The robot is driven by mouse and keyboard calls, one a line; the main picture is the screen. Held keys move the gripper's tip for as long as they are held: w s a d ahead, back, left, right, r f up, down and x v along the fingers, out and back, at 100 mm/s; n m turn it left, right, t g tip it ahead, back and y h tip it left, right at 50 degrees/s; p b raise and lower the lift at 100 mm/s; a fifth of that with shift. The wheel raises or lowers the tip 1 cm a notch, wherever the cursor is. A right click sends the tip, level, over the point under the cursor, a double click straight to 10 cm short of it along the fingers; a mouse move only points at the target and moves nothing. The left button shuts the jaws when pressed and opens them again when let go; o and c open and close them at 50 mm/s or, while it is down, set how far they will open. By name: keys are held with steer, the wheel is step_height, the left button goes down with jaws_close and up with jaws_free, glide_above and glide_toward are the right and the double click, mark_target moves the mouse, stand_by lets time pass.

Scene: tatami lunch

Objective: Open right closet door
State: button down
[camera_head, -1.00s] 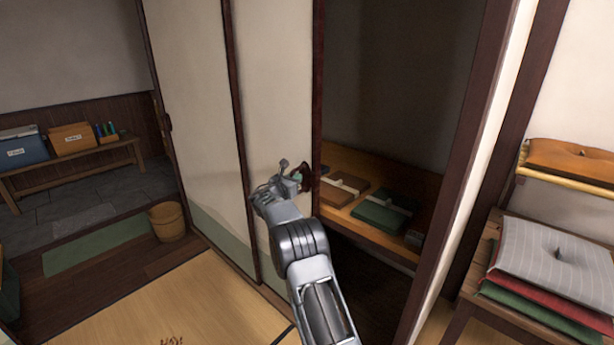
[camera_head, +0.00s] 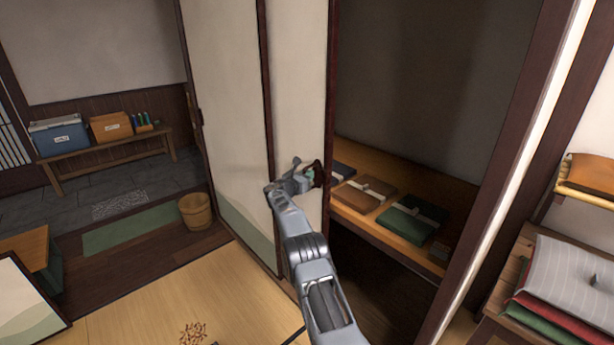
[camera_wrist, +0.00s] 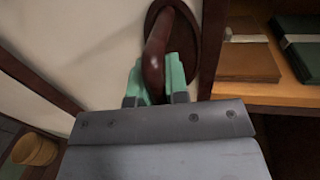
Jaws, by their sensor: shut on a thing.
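The right closet door (camera_head: 298,100) is a cream sliding panel with a dark frame. It stands slid to the left, overlapping the other panel (camera_head: 225,110), and the closet opening shows to its right. A dark brown handle (camera_head: 318,174) sits near the door's right edge; it also shows in the wrist view (camera_wrist: 154,58). My gripper (camera_head: 308,176) is at this handle. In the wrist view its green-padded fingers (camera_wrist: 156,75) are shut around the handle's curved bar.
Inside the closet, a wooden shelf (camera_head: 385,226) holds a brown folded bundle (camera_head: 363,195) and a green one (camera_head: 411,222). Stacked cushions (camera_head: 572,285) stand at the right. A wooden bucket (camera_head: 195,211) is at the left. Tatami (camera_head: 215,290) lies open in front.

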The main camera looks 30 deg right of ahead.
steer(key=c, duration=1.1)
jaws_free()
steer(key=shift+s, duration=0.1)
steer(key=b+v, duration=0.1)
steer(key=v, duration=1.2)
steer(key=shift+s+a+b, duration=0.15)
steer(key=shift+a+b, duration=0.2)
steer(key=shift+b, duration=0.05)
steer(key=shift+c, duration=0.2)
